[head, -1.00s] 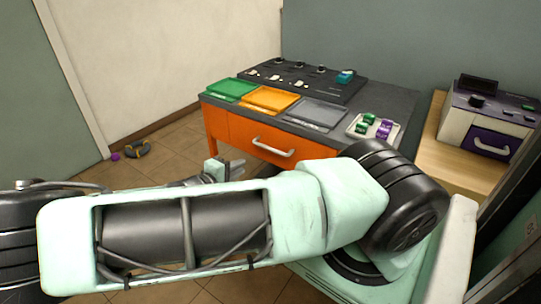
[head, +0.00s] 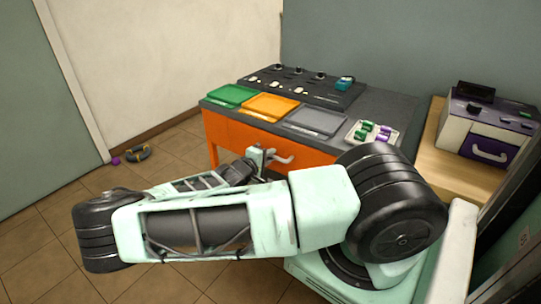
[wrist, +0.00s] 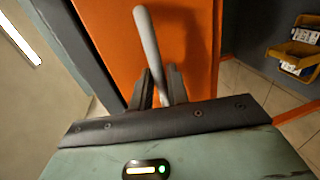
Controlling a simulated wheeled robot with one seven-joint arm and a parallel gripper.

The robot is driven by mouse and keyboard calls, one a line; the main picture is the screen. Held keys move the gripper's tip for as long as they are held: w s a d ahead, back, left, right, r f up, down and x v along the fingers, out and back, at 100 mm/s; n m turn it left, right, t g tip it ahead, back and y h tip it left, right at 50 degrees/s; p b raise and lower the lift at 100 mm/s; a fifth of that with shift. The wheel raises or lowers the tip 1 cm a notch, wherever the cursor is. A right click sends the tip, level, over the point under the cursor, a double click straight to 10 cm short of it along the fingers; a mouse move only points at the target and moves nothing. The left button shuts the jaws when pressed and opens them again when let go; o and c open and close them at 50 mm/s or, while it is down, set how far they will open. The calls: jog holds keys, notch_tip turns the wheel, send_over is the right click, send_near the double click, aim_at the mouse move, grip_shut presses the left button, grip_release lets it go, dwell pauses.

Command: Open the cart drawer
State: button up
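The orange cart drawer (head: 228,136) sits under the grey cart top in the head view, its front flush with the cart, so it looks closed. Its pale bar handle (head: 285,161) is partly hidden by my arm. In the wrist view the handle (wrist: 148,40) runs down across the orange front (wrist: 193,45) and in between my two dark fingers. My gripper (wrist: 161,78) is open around the handle, one finger on each side, with slim gaps; firm contact is not visible. In the head view my gripper (head: 262,157) is at the handle's left part.
On the cart top are a green tray (head: 231,95), an orange tray (head: 270,106), a grey tray (head: 316,121), a control panel and a small tray of cells (head: 371,133). A purple-and-white device (head: 488,127) stands on the wooden bench at right.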

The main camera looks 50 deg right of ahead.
jog(key=shift+d+f, duration=0.1)
jog(key=shift+d, duration=0.35)
grip_shut()
jog(key=f+v, duration=0.3)
jog(key=v, duration=1.1)
jog(key=a+f+v, duration=0.1)
jog(key=f+v, duration=0.1)
jog(key=v, duration=1.2)
jog(key=shift+s+f, duration=0.2)
jog(key=shift+f, duration=0.2)
jog(key=shift+a, duration=0.15)
grip_release()
jog(key=b+v, duration=0.2)
jog(key=v, duration=1.5)
jog(key=shift+a, duration=0.15)
